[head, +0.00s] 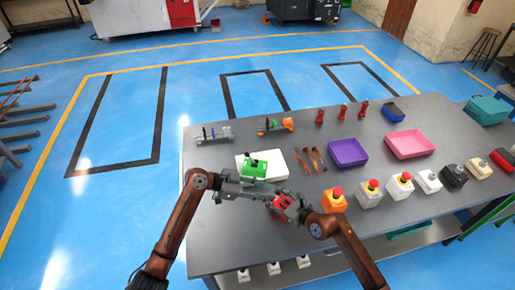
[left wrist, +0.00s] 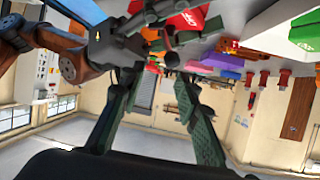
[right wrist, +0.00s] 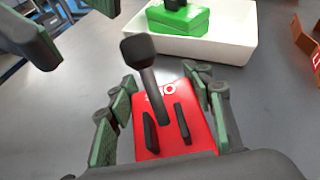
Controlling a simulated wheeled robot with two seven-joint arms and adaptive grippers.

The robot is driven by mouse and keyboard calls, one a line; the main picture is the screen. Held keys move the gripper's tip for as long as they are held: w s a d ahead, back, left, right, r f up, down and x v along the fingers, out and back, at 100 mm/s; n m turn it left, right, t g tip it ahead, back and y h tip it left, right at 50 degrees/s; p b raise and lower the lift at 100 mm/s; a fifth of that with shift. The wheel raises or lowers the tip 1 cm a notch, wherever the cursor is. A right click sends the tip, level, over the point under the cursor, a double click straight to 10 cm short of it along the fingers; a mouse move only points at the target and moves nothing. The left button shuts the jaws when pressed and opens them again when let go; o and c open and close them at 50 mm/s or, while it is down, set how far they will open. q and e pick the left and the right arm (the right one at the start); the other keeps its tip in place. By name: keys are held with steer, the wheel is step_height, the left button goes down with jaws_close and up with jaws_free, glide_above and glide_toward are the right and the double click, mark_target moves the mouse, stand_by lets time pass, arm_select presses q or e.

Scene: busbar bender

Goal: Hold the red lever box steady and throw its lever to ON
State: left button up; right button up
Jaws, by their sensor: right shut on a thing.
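The red lever box (right wrist: 185,125) stands on the grey table between the fingers of my right gripper (right wrist: 160,110), which is shut on its sides. Its black lever (right wrist: 150,75) rises between two black plates and tilts toward the upper left in the right wrist view. White ON lettering (right wrist: 158,93) shows beside the lever, upside down. In the head view, the red box (head: 283,202) is partly covered by the grippers. My left gripper (left wrist: 158,78) is open, and its fingers show at the upper left of the right wrist view, apart from the lever knob.
A white tray (right wrist: 235,47) with a green box (right wrist: 180,18) lies just beyond the red box. Brown-orange parts (head: 313,160), a purple bin (head: 347,153) and a pink bin (head: 409,144) lie farther right. An orange button box (head: 333,201) stands close to my right arm.

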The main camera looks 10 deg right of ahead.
arm_select(q)
steer(key=shift+s+a+f, duration=0.1)
steer(key=shift+s+f, duration=0.05)
steer(key=shift+f, duration=0.1)
steer(key=shift+c, duration=0.4)
steer(key=n+t+h, duration=0.4)
steer(key=n+t, duration=0.2)
steer(key=n, duration=0.5)
glide_toward(281, 197)
steer(key=x, duration=1)
steer(key=shift+f, duration=0.2)
steer(key=shift+c, duration=0.5)
jaws_close()
steer(key=shift+w, duration=0.2)
